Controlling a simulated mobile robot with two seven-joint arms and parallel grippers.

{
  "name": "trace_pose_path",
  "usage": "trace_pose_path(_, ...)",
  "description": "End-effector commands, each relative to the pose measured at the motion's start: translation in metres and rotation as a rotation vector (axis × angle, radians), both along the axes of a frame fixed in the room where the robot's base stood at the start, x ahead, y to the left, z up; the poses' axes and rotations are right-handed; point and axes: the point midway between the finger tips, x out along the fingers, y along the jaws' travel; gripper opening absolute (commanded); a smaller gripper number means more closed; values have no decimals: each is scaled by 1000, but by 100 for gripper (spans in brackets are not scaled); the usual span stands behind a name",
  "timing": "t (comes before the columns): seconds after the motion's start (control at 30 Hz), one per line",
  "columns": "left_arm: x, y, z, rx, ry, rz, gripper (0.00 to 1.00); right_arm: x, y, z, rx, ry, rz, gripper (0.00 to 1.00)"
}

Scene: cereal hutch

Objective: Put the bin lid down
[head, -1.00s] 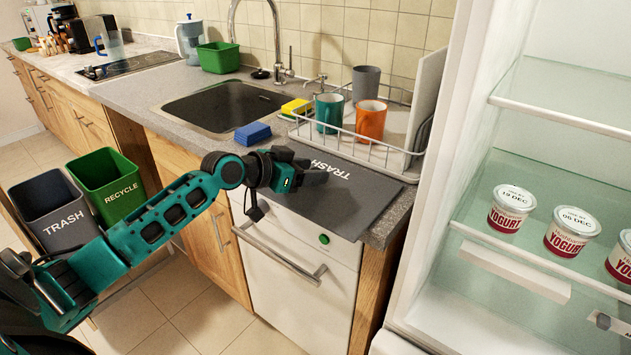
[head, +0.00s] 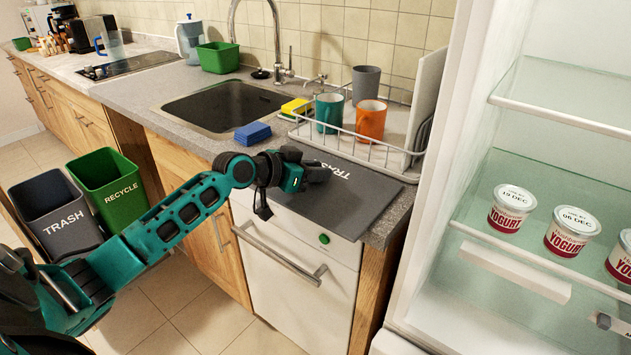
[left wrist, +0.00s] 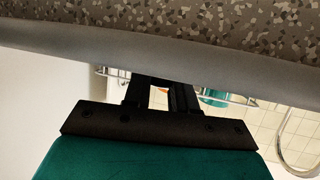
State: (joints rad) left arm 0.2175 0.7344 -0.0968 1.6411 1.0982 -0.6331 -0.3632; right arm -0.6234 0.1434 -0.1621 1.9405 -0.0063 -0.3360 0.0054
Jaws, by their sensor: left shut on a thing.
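The bin lid (head: 371,193) is a flat dark grey panel lettered TRASH. In the head view it lies flat at the counter's front edge, above the white appliance; I cannot tell whether it fully touches the counter. My left gripper (head: 324,172) is over its left part, shut on it, and hides some lettering. In the left wrist view a grey slab edge, apparently the lid (left wrist: 215,62), crosses in front of the fingers (left wrist: 162,95). The open trash bin (head: 62,232) stands on the floor at the left, beside the green recycle bin (head: 118,195). My right gripper is out of view.
A dish rack (head: 350,146) with cups stands right behind the lid. A blue sponge (head: 252,134) and the sink (head: 222,108) are to its left. The open fridge (head: 545,110) with yogurts closes off the right side.

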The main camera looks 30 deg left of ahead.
Motion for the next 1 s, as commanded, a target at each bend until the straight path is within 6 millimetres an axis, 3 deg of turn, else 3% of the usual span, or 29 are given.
trace_pose_path(0.37, 0, 0, 2, 1, -2, 1, 0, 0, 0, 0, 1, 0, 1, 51)
trace_pose_path(0.57, 1, 0, 16, 1, -6, -1, 0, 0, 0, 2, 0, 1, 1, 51)
trace_pose_path(0.77, 1, 0, 53, 4, -9, 0, 0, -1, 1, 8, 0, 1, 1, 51)
trace_pose_path(1.0, 1, 0, 121, 3, -10, 0, 0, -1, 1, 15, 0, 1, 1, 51)
